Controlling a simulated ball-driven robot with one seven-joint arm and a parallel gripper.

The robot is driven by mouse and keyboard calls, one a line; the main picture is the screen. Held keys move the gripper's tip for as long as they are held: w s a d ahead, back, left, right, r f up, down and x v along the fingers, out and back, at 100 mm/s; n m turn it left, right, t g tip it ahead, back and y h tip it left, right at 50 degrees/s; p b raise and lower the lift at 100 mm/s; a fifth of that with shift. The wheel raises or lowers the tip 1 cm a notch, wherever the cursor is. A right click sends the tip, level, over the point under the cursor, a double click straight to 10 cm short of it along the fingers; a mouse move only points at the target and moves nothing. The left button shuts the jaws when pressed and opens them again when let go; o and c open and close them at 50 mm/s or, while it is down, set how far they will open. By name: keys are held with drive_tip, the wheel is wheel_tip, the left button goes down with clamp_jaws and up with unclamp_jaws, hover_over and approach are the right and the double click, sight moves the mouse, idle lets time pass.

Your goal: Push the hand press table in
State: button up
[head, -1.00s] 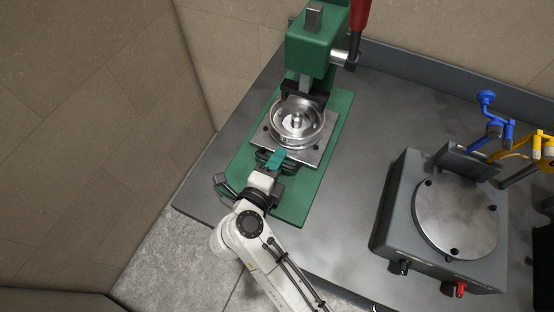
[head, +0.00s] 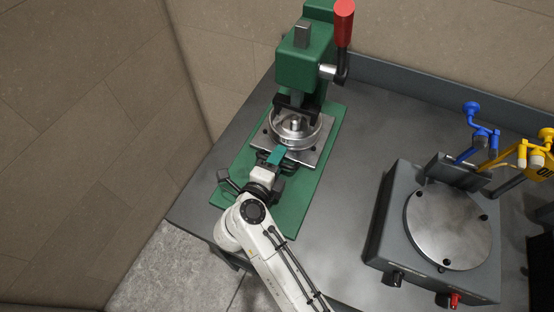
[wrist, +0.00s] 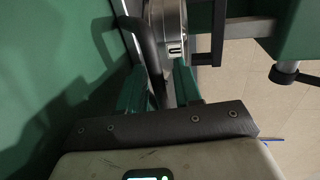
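The green hand press (head: 300,68) stands at the back of the bench with its red-handled lever (head: 343,25) up. Its table, a square metal plate (head: 309,152), carries a round metal dish (head: 313,134). The back of the dish is under the press's black jaw (head: 296,104). My gripper (head: 276,156) is at the table's front edge, pointing at the press. In the wrist view its two teal fingers (wrist: 158,88) are apart, with a dark bar (wrist: 141,38) running between them. Contact is hard to make out. The dish (wrist: 172,35) shows just past the fingertips.
A grey hot-plate-like unit (head: 438,235) with a round metal disc stands at the right. Blue (head: 480,133) and yellow (head: 515,152) clamp-like tools are behind it. Walls close off the left and back. The grey bench (head: 350,165) is clear between press and unit.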

drive_tip(key=shift+s, duration=0.1)
drive_tip(key=b+v, duration=0.1)
drive_tip(key=v, duration=0.9)
drive_tip(key=shift+s+a, duration=0.1)
drive_tip(key=shift+s, duration=0.2)
